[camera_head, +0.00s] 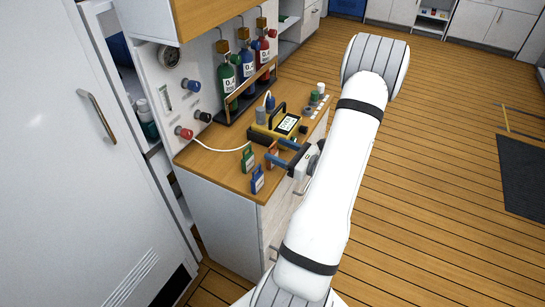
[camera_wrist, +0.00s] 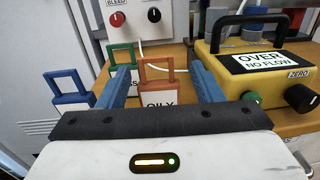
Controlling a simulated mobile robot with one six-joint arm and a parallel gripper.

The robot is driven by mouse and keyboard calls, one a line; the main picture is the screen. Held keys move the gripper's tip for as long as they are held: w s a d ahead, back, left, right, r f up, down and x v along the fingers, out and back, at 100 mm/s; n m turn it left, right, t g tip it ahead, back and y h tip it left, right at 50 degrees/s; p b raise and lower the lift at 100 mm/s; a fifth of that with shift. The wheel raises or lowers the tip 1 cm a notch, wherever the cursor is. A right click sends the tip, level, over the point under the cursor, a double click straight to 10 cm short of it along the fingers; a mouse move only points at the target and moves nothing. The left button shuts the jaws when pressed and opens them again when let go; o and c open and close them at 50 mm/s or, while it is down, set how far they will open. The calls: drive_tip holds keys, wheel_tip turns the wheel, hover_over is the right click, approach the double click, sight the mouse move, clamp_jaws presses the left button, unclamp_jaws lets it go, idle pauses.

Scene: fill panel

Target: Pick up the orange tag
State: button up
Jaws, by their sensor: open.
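The orange tag (camera_wrist: 172,74) stands upright on the wooden counter, with a loop handle on top and a white label reading OILY. In the head view the orange tag (camera_head: 272,148) is partly hidden by my gripper (camera_head: 277,153). In the wrist view my gripper (camera_wrist: 160,78) is open, with one blue finger on each side of the orange tag. I see a gap on both sides, and the tag's lower part is hidden behind the gripper body. The green tag (camera_wrist: 121,55) stands just behind and left, and the blue tag (camera_wrist: 69,81) stands further left, outside the fingers.
A yellow meter (camera_wrist: 240,60) with a black handle, reading OVER NO FLOW, stands close on the right. A white hose (camera_head: 226,149) runs from the panel across the counter. Gas bottles (camera_head: 246,68) stand in a rack behind. The counter's front edge is close to the tags.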

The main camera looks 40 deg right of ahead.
drive_tip(key=x, duration=0.3)
drive_tip(key=shift+w+a+r+p, duration=0.2)
drive_tip(key=shift+a+r+p, duration=0.1)
drive_tip(key=shift+r+p, duration=0.05)
drive_tip(key=shift+w+f, duration=0.1)
drive_tip(key=shift+w, duration=0.25)
drive_tip(key=c, duration=1.1)
